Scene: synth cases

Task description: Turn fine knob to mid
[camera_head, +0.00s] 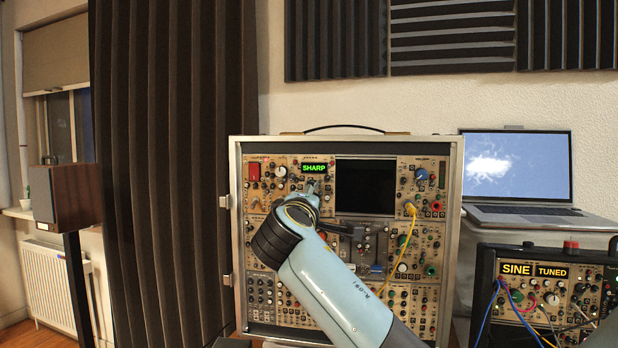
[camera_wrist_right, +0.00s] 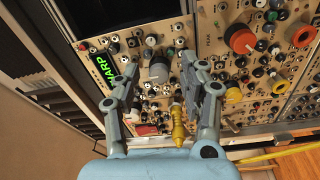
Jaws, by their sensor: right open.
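A synth case (camera_head: 234,190) stands upright, full of tan modules. Its green display reading SHARP (camera_head: 314,168) sits at the upper middle and shows sideways in the right wrist view (camera_wrist_right: 104,70). My right gripper (camera_head: 314,187) is just below that display, its arm hiding the panel behind. In the wrist view the gripper (camera_wrist_right: 160,62) is open, with a grey knob (camera_wrist_right: 158,73) between its fingertips. I cannot tell whether the fingers touch the knob. Its label and pointer are unreadable, so I cannot confirm it is the fine knob. My left gripper is not in view.
A yellow cable (camera_head: 408,240) hangs on the panel's right side; a yellow plug (camera_wrist_right: 178,125) shows between the finger bases. A second case (camera_head: 485,285) with SINE and TUNED displays stands at right, below a laptop (camera_head: 520,180). A speaker (camera_head: 68,195) stands left.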

